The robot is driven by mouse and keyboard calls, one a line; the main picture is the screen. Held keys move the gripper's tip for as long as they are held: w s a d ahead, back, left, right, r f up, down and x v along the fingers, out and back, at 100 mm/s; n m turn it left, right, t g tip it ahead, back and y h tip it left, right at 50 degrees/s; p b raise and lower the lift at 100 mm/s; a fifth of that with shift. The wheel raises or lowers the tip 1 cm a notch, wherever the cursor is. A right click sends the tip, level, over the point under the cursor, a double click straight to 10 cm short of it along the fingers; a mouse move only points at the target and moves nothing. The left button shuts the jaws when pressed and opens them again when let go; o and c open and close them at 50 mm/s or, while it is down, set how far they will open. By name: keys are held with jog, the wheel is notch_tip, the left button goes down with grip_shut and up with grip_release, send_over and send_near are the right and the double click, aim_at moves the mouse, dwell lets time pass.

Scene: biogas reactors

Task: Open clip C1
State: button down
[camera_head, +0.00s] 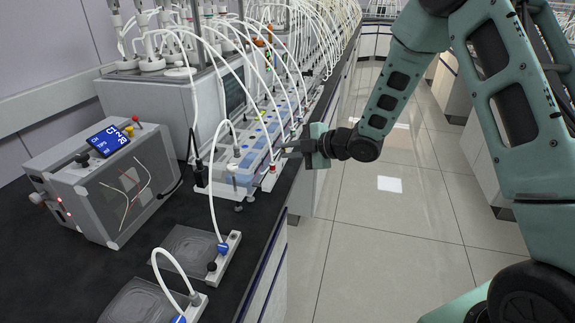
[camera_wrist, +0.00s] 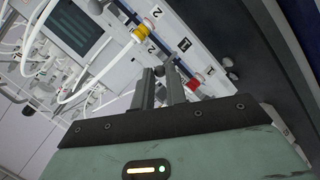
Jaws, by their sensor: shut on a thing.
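My gripper (camera_head: 287,150) reaches in from the right to the front edge of the white tube rack on the bench. In the wrist view its two dark fingers (camera_wrist: 167,72) are close together, shut on a small part at the rack's edge that they mostly hide. I take this part to be clip C1, but no C1 label is readable. A red clip (camera_wrist: 194,83) sits just right of the fingers in the wrist view; a red clip also shows just below the fingertips in the head view (camera_head: 272,168). A yellow clip (camera_wrist: 139,33) is up and left of the fingers.
A grey box with a blue display (camera_head: 109,140) stands at left on the black bench. Flat bags with blue-clipped tubes (camera_head: 222,247) lie in front. White tubes arch over the rack towards bottles (camera_head: 165,45). The floor aisle (camera_head: 390,215) at right is clear.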

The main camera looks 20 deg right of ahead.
jog(key=shift+s+d+f+t+y+b, duration=0.25)
jog(key=shift+f+t+y+b, duration=0.35)
jog(key=shift+b, duration=0.85)
jog(key=shift+r, duration=0.2)
jog(key=c, duration=1.4)
grip_release()
jog(key=b+v, duration=0.2)
jog(key=v, duration=1.5)
jog(key=shift+d, duration=0.2)
jog(key=shift+s, duration=0.1)
